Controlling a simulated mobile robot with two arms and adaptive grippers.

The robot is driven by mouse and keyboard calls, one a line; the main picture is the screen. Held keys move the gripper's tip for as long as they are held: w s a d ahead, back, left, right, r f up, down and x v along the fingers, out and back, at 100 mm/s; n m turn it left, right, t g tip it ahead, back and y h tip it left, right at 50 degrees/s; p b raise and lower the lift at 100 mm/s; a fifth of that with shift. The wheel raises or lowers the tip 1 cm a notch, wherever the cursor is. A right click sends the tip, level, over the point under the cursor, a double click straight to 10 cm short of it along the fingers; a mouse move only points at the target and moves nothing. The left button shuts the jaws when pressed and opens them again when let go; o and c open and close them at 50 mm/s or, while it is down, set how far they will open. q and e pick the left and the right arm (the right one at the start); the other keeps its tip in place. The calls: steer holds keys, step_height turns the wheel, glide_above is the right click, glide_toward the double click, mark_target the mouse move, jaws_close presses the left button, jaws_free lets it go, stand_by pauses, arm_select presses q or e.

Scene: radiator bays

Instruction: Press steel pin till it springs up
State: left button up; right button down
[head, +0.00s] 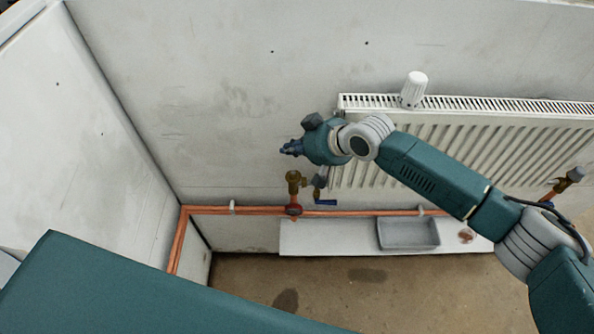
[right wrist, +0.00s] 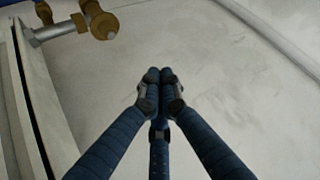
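The brass valve (head: 294,180) stands on the copper pipe left of the radiator in the head view. It also shows at the top left of the right wrist view (right wrist: 97,14), where a short grey steel pin (right wrist: 112,34) sticks out of its end. My right gripper (head: 288,148) is above the valve in the head view, apart from it. In the right wrist view its fingers (right wrist: 160,76) are together at the tips with nothing between them, away from the pin. My left gripper is in neither view.
A white ribbed radiator (head: 470,140) hangs on the wall, with a white thermostat head (head: 413,88) standing on its top. A grey tray (head: 408,247) sits on a white board (head: 330,246) below. Copper pipe (head: 250,211) runs along the wall; the left corner is free.

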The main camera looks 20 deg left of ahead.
steer(key=shift+w+d+r, duration=0.25)
steer(key=shift+r, duration=0.2)
steer(key=shift+w+d+r, duration=0.2)
steer(key=shift+d+r, duration=0.05)
steer(key=shift+r, duration=0.15)
steer(key=b, duration=0.6)
glide_above(295, 175)
step_height(295, 175, down, 7)
steer(key=shift+f, duration=0.15)
steer(key=shift+f+b, duration=0.5)
steer(key=shift+f, duration=0.25)
steer(key=shift+f, duration=0.1)
steer(key=shift+f, duration=0.3)
steer(key=shift+f+b, duration=0.3)
steer(key=shift+f, duration=0.15)
stand_by(0.9)
steer(key=shift+r+p, duration=0.7)
steer(key=shift+r, duration=0.05)
